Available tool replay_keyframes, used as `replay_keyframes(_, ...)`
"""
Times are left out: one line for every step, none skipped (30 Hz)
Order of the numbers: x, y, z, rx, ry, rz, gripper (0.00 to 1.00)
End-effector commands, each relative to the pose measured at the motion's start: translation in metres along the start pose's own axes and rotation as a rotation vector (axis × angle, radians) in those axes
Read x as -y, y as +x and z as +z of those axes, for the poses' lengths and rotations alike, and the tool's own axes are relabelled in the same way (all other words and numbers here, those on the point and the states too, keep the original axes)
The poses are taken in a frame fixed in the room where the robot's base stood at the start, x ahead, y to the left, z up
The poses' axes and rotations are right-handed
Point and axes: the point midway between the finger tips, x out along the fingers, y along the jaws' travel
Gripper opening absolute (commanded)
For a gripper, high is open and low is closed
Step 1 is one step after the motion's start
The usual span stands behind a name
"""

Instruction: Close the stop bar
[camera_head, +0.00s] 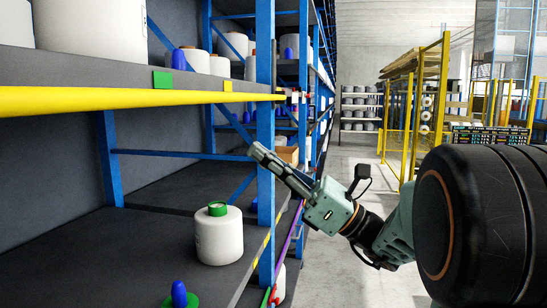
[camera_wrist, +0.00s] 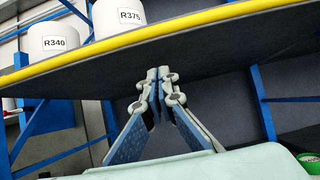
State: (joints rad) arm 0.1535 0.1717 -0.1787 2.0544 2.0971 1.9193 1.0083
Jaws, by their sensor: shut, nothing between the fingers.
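A yellow bar (camera_head: 140,98) runs along the front edge of the upper shelf in the head view. It also crosses the top of the wrist view (camera_wrist: 130,41). I cannot tell whether this is the stop bar. My gripper (camera_head: 256,151) is shut and empty, pointing left in front of the blue post, below the level of the upper shelf. In the wrist view my gripper (camera_wrist: 158,72) has its fingertips together, appearing just below the dark shelf underside. I see no contact with the yellow bar.
A white bobbin with a green top (camera_head: 219,238) stands on the lower shelf (camera_head: 100,255). A blue post (camera_head: 265,130) stands beside my gripper. Bobbins R340 (camera_wrist: 54,45) and R375 (camera_wrist: 122,15) stand on the upper shelf. The aisle floor (camera_head: 350,240) is clear.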

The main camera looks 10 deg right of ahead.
Motion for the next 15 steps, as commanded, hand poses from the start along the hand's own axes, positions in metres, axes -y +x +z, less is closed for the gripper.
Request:
replay_keyframes(-0.002, 0.014, 0.001, -0.001, 0.001, 0.006, 0.0)
replay_keyframes(-0.002, 0.02, 0.001, 0.0, 0.0, 0.006, 0.0)
replay_keyframes(-0.002, 0.029, 0.001, 0.0, 0.001, 0.005, 0.0)
replay_keyframes(-0.002, 0.035, 0.001, -0.001, 0.001, 0.005, 0.0)
replay_keyframes(-0.001, 0.042, 0.001, -0.002, 0.001, 0.005, 0.0)
replay_keyframes(-0.001, 0.05, 0.001, -0.001, 0.001, 0.005, 0.0)
replay_keyframes(-0.001, 0.055, 0.001, -0.001, 0.0, 0.004, 0.0)
replay_keyframes(-0.001, 0.059, 0.006, 0.0, -0.003, 0.003, 0.0)
replay_keyframes(-0.001, 0.063, 0.011, -0.001, -0.004, 0.002, 0.0)
replay_keyframes(-0.001, 0.066, 0.014, -0.001, -0.004, 0.002, 0.0)
replay_keyframes(-0.001, 0.069, 0.017, -0.001, -0.003, 0.003, 0.0)
replay_keyframes(-0.001, 0.072, 0.02, -0.002, -0.002, 0.003, 0.0)
replay_keyframes(-0.001, 0.073, 0.021, -0.002, -0.002, 0.002, 0.0)
replay_keyframes(0.0, 0.075, 0.023, -0.002, -0.002, 0.001, 0.0)
replay_keyframes(0.0, 0.077, 0.025, -0.003, -0.002, 0.0, 0.0)
